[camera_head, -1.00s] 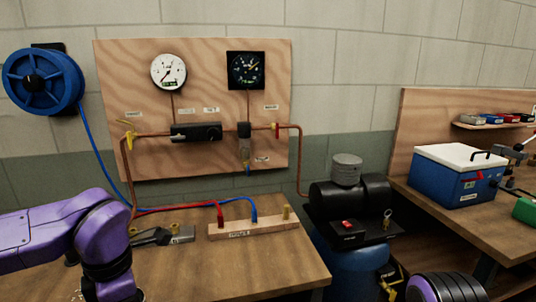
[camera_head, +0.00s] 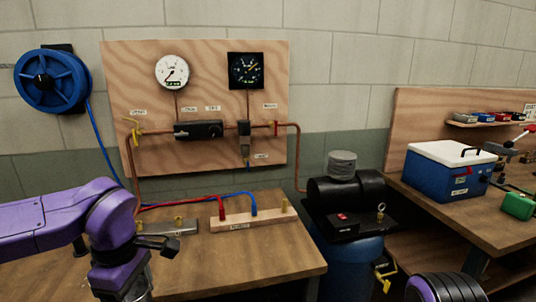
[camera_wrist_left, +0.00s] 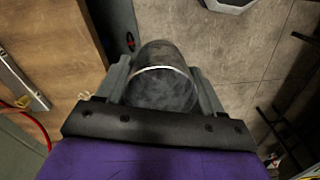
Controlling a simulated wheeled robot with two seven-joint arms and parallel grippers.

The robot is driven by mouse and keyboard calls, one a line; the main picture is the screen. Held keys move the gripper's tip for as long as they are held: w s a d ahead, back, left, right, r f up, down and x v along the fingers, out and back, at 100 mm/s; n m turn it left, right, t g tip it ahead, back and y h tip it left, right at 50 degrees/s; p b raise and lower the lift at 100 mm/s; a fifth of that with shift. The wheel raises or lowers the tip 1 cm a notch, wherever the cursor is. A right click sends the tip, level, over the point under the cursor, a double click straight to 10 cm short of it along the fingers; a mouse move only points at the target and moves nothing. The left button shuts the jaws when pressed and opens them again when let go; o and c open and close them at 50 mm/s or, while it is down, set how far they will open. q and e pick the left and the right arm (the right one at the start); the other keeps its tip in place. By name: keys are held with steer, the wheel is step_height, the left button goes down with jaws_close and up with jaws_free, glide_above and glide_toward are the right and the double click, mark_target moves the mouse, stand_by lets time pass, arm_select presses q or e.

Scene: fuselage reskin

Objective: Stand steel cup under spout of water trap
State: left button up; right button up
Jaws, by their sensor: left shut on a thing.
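A grey metallic cup (camera_wrist_left: 165,88) with a pale rim band sits between the two fingers of my left gripper (camera_wrist_left: 162,76) in the left wrist view. The gripper is shut on it, beside the bench edge with the floor below. My right gripper is not in view.
A compressor (camera_head: 347,190) stands right of the bench. A blue cooler (camera_head: 447,175) sits on the right-hand bench.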

arm_select(q)
steer(key=w+m, duration=0.1)
steer(key=m, duration=0.1)
steer(key=w+m, duration=0.1)
steer(key=m, duration=0.2)
steer(key=w+f+m, duration=0.1)
steer(key=w+m, duration=0.1)
steer(key=m, duration=0.1)
steer(key=shift+d, duration=0.4)
steer(key=w+d+f+m, duration=0.2)
steer(key=d+f+m, duration=0.1)
steer(key=f+m, duration=0.6)
step_height(320, 180, down, 3)
steer(key=shift+d+f, duration=0.15)
steer(key=shift+d, duration=0.25)
